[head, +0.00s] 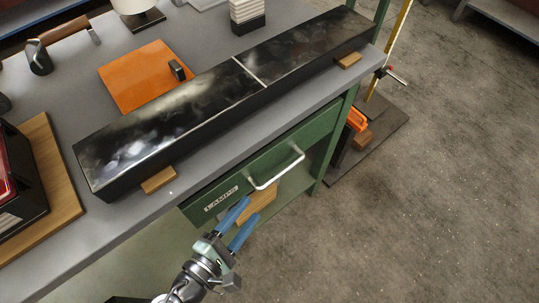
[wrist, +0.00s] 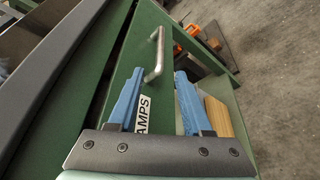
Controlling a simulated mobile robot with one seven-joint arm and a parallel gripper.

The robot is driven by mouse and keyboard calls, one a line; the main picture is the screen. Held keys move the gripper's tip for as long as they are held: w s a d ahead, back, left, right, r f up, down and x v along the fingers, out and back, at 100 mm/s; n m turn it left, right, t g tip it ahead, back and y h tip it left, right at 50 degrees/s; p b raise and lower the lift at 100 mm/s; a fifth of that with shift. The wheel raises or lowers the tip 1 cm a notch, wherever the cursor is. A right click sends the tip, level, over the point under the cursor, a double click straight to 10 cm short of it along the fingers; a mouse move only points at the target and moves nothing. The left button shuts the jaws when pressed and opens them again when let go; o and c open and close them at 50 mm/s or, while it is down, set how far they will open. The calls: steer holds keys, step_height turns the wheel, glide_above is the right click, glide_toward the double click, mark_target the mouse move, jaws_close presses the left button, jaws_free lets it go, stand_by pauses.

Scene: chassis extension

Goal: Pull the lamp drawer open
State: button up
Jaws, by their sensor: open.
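The lamp drawer (head: 240,183) is a green drawer front under the grey workbench top, with a white label reading LAMPS and a silver bar handle (head: 277,169). It looks closed. In the wrist view the drawer front (wrist: 133,65) runs along the left and the handle (wrist: 155,56) lies ahead of the fingertips. My gripper (head: 245,214) has blue fingers, is open and empty, and is in front of the drawer near the label, below and left of the handle. It also shows in the wrist view (wrist: 158,75). The fingers appear apart from the handle.
A long dark glossy box (head: 165,118) lies on wooden blocks along the bench top (head: 220,140). An orange plate (head: 143,75) and a hammer (head: 58,42) are behind it. A wooden piece (head: 258,203) shows below the drawer.

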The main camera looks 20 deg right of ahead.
mark_target(272, 182)
steer(key=b+x, duration=0.1)
steer(key=x, duration=1.1)
steer(key=shift+w+d+f, duration=0.1)
steer(key=shift+w+d, duration=0.05)
steer(key=shift+d, duration=0.2)
steer(key=shift+c, duration=0.2)
jaws_close()
stand_by(0.7)
